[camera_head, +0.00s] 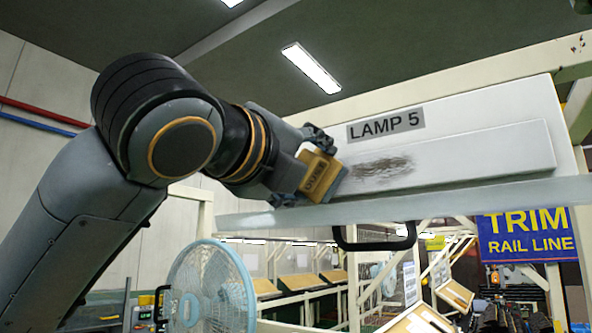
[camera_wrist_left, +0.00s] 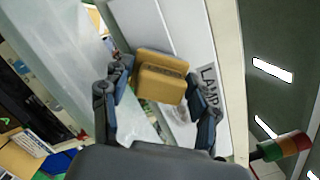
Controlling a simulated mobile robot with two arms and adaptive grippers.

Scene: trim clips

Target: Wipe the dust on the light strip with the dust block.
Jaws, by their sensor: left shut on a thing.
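My left gripper (camera_head: 305,168) is shut on a tan dust block (camera_head: 324,178) with dark lettering, held at the left part of the light strip (camera_head: 485,158). The strip is a long white panel under a "LAMP 5" label (camera_head: 386,125). A dark dust smudge (camera_head: 380,170) lies on the strip just right of the block. In the left wrist view the block (camera_wrist_left: 160,77) sits between the two fingers, in front of the white strip. I cannot tell whether the block touches the strip. My right gripper is not in view.
A pale ledge (camera_head: 450,200) runs along the strip's lower edge, with a black handle (camera_head: 375,243) below it. A blue fan (camera_head: 210,288) stands at lower left. A blue "TRIM RAIL LINE" sign (camera_head: 528,235) is at right.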

